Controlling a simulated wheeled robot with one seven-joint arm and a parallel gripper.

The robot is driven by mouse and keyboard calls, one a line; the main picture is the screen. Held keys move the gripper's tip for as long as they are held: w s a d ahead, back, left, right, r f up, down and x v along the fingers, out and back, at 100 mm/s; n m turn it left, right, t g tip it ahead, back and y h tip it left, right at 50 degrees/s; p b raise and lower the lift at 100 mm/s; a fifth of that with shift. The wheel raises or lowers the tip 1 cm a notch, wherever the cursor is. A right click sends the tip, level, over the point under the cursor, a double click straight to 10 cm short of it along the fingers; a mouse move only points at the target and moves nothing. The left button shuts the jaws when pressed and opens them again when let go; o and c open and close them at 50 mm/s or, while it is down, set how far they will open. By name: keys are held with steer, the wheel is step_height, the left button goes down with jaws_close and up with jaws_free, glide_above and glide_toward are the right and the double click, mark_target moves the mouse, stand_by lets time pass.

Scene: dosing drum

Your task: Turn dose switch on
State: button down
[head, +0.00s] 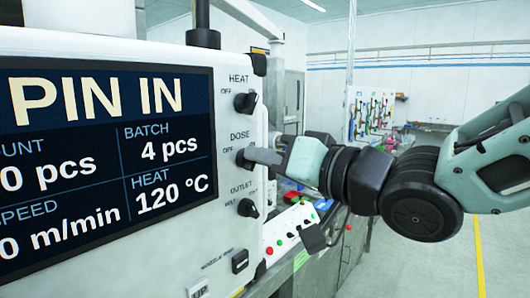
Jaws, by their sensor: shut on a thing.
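The dose switch (241,158) is a black rotary knob on the white side face of the machine, under the label DOSE with OFF marked at its left. My gripper (258,156) reaches in from the right and is shut on the dose switch. Its grey fingers cover the right part of the knob, so its pointer and exact setting cannot be told. The heat switch (246,103) is a like knob above it, and the outlet switch (248,208) is a like knob below.
The large display (108,160) at left reads PIN IN, batch 4 pcs and heat 120 °C. A white box with coloured buttons (290,228) stands below my gripper. Open floor (430,255) lies at right.

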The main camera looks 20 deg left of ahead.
stand_by(0.3)
steer(key=c, duration=1.5)
jaws_free()
steer(key=b+v, duration=0.4)
steer(key=v, duration=1.3)
steer(key=shift+d, duration=0.25)
steer(key=shift+s+f, duration=0.1)
